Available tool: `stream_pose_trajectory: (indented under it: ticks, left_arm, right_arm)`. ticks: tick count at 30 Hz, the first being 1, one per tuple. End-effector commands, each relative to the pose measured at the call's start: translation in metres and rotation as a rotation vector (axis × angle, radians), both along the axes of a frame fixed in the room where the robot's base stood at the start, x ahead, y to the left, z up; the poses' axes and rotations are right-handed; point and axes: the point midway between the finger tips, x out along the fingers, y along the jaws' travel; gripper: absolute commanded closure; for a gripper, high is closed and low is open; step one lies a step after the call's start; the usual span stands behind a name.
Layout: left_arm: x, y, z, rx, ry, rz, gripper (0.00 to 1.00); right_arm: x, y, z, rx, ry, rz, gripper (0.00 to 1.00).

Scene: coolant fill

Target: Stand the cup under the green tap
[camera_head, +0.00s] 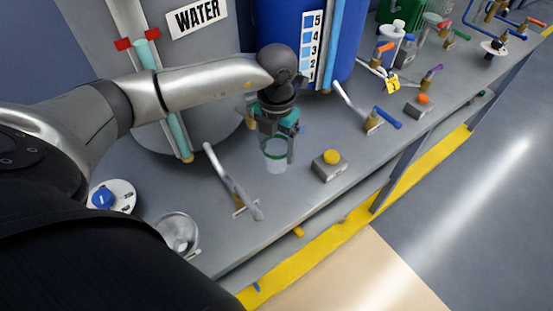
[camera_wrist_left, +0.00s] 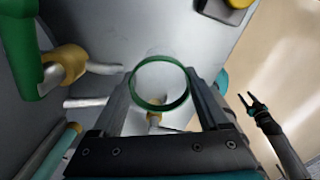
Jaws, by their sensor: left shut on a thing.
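The clear cup with a green rim (camera_head: 277,150) is upright or nearly so, just above the bench or on it; I cannot tell which. My left gripper (camera_head: 279,140) is shut on it, with a finger on each side of the green rim (camera_wrist_left: 160,83) in the left wrist view. A green part with a brass body, apparently the green tap (camera_wrist_left: 65,62), is at that view's left. Its grey spout points toward the cup and ends left of the rim. In the head view my wrist hides most of this tap. My right gripper (camera_wrist_left: 252,103) is small at the right, fingers apart and empty.
The grey WATER tank (camera_head: 205,60) and a blue tank (camera_head: 285,40) stand behind the cup. A grey block with a yellow button (camera_head: 330,160) is right of it. A grey lever-like pipe (camera_head: 228,178) is left. The bench's front edge has a yellow strip below.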

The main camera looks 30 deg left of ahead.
Motion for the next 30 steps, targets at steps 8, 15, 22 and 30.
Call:
stream_pose_trajectory:
  ticks: [8,15,22,30]
  left_arm:
    - [-0.001,-0.001,-0.033,-0.001,0.003,0.0,0.77]
    - [0.0,0.0,-0.044,0.0,-0.001,-0.001,0.77]
    - [0.0,0.0,-0.048,0.0,0.0,-0.001,0.77]
    - [0.0,0.0,-0.047,0.0,0.0,-0.001,0.0]
  right_arm:
    - [-0.001,0.0,-0.005,0.0,0.001,0.0,0.5]
    - [-0.001,0.0,-0.006,-0.001,0.002,0.001,0.5]
    - [-0.002,0.0,-0.009,0.0,0.004,0.002,0.5]
    - [-0.003,0.0,-0.009,0.0,0.005,0.003,0.5]
